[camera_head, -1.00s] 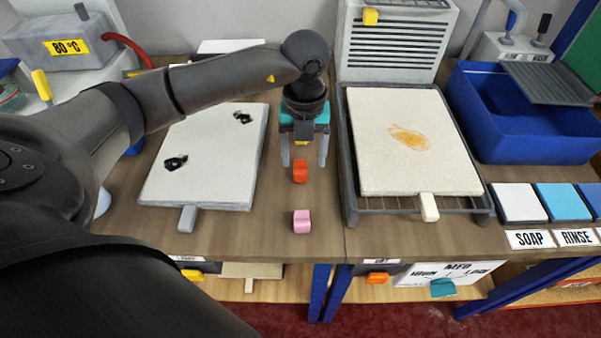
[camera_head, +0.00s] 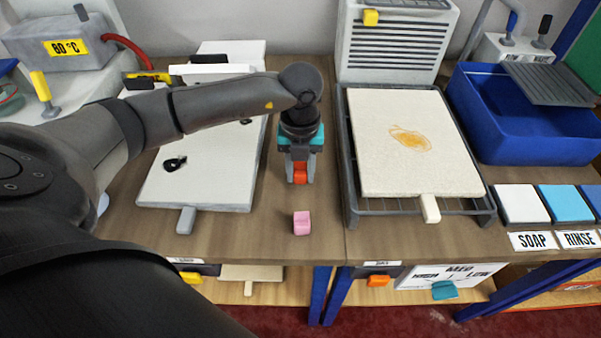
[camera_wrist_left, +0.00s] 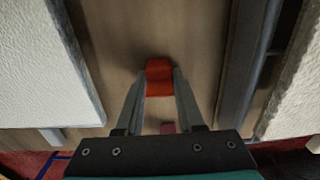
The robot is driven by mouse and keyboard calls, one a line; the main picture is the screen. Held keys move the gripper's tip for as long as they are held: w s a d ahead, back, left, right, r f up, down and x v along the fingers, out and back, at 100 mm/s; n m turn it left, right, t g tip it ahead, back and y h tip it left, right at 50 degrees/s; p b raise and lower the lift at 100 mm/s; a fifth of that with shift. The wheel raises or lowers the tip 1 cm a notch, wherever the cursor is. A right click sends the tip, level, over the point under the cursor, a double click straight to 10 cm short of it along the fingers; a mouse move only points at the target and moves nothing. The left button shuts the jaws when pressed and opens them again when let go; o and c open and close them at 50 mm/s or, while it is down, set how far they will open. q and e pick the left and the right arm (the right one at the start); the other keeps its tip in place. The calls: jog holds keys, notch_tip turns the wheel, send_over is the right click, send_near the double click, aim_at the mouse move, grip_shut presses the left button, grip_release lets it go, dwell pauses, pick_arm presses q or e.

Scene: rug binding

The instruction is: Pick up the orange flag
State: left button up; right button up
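The orange flag (camera_head: 299,174) is a small block on the wooden bench between the left white rug board and the right rack. My left gripper (camera_head: 300,176) points down over it, with a finger on each side. In the left wrist view the orange flag (camera_wrist_left: 159,78) sits between the two fingertips (camera_wrist_left: 160,82), which touch its sides. The gripper looks shut on it. The flag appears still at bench level. My right gripper is not in view.
A pink flag (camera_head: 302,222) stands nearer the bench's front edge. A white rug with dark stains (camera_head: 205,180) lies left; a cream rug with an orange stain (camera_head: 415,165) lies on a grey rack (camera_head: 350,190) right. A blue basin (camera_head: 520,130) is farther right.

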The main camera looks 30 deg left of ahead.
pick_arm(q)
grip_shut()
jog(key=shift+r, duration=0.1)
